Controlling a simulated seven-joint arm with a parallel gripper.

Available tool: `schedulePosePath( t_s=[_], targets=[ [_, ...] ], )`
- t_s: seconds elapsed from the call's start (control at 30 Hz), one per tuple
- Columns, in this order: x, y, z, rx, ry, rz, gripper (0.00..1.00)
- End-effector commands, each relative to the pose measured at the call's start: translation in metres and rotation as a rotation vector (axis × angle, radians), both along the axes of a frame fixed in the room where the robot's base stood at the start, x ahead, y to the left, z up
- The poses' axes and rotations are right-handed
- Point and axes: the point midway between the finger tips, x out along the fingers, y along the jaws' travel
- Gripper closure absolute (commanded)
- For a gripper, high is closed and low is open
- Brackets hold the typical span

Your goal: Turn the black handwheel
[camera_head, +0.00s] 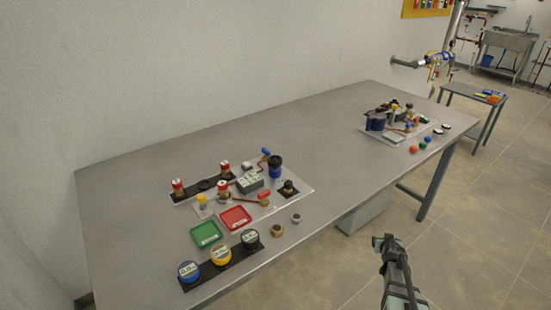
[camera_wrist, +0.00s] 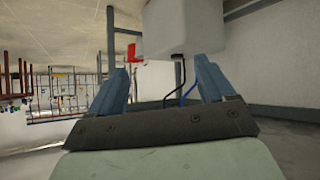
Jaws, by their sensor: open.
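A black round part (camera_head: 275,160), which looks like the black handwheel, sits on top of a blue body on the near-left board. A smaller black knob (camera_head: 289,186) stands on a dark square plate just in front of it, so I cannot be sure which of the two is the handwheel. My gripper (camera_head: 384,240) is off the table's front edge, to the right of and well apart from both. In the wrist view my gripper (camera_wrist: 163,80) shows two blue fingers spread apart with nothing between them. No handwheel shows there.
The grey table (camera_head: 330,120) has a wide bare middle. A green tray (camera_head: 206,234), a red tray (camera_head: 236,217) and several gauges stand near the left boards. Another fitted board (camera_head: 378,138) is at the far right end. A grey box (camera_head: 365,218) is below the table.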

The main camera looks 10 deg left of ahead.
Motion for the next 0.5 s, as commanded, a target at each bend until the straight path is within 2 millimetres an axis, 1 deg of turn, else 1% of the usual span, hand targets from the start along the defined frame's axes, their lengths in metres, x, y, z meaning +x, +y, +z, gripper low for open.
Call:
schedulePosePath(
  t_s=[0.03, 0.07, 0.1, 0.17, 0.2, 0.27, 0.3, 0.4, 0.47, 0.5],
  targets=[
    [0.023, -0.015, 0.026, -0.023, -0.074, -0.011, 0.18],
    [0.034, -0.023, 0.042, -0.038, -0.118, -0.019, 0.18],
    [0.048, -0.034, 0.063, -0.059, -0.178, -0.028, 0.18],
    [0.067, -0.050, 0.097, -0.091, -0.265, -0.041, 0.18],
    [0.078, -0.062, 0.120, -0.114, -0.323, -0.052, 0.18],
    [0.092, -0.078, 0.155, -0.148, -0.407, -0.069, 0.18],
    [0.100, -0.087, 0.176, -0.170, -0.458, -0.079, 0.18],
    [0.112, -0.107, 0.222, -0.216, -0.564, -0.104, 0.18],
    [0.117, -0.116, 0.243, -0.238, -0.611, -0.114, 0.18],
    [0.120, -0.120, 0.257, -0.251, -0.640, -0.121, 0.18]
  ],
)
